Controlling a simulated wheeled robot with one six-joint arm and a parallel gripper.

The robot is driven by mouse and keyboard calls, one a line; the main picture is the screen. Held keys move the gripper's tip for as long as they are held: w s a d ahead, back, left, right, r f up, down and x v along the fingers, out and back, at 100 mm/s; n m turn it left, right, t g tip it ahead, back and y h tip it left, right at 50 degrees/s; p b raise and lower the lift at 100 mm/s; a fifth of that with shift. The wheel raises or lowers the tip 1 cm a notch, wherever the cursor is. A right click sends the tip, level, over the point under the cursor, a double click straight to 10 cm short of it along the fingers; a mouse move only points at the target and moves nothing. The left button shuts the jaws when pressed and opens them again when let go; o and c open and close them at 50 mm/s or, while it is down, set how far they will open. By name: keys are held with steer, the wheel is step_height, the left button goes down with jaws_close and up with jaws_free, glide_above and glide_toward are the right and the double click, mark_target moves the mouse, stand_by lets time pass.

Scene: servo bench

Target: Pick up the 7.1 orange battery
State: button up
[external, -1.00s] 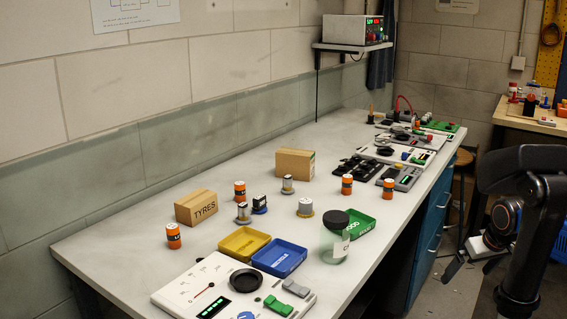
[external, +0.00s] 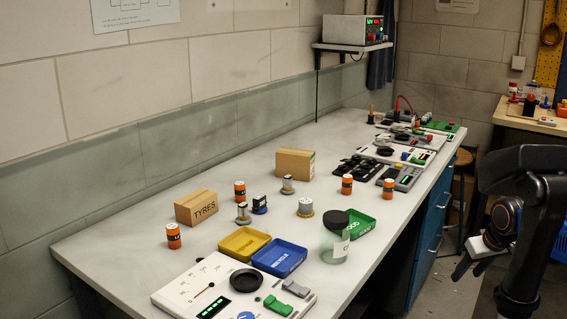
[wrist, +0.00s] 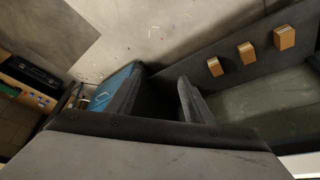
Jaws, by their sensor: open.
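Several orange batteries with white tops stand upright on the white bench: one at the near left (external: 173,237), one behind the tyres box (external: 240,191), one in the middle right (external: 347,185) and one near the right edge (external: 388,188). Their markings are too small to read, so I cannot tell which is the 7.1 one. My gripper (external: 466,268) is open and off the bench's right side, apart from all the batteries. In the wrist view my gripper (wrist: 158,88) has its two fingers apart with nothing between them. No battery shows there.
The bench (external: 130,250) also holds a tyres box (external: 196,207), a plain box (external: 294,163), a yellow tray (external: 243,243), a blue tray (external: 278,258), a green tray (external: 362,226) and a dark-lidded jar (external: 335,245). Blue drawers (external: 431,232) lie under its right edge.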

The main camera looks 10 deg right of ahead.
step_height(320, 180, up, 30)
steer(key=m+g+h, duration=0.3)
steer(key=m+h, duration=0.1)
steer(key=m, duration=0.9)
glide_above(388, 181)
steer(key=s+a, duration=0.2)
steer(key=a, duration=0.4)
steer(key=x, duration=1.2)
steer(key=shift+w+d+r, duration=0.1)
steer(key=shift+d+r, duration=0.05)
steer(key=shift+d, duration=0.1)
steer(key=shift+s+x, duration=0.15)
steer(key=shift+x, duration=1.2)
steer(key=shift+s+x, duration=0.2)
steer(key=shift+x, duration=1.1)
steer(key=shift+d, duration=0.1)
jaws_close()
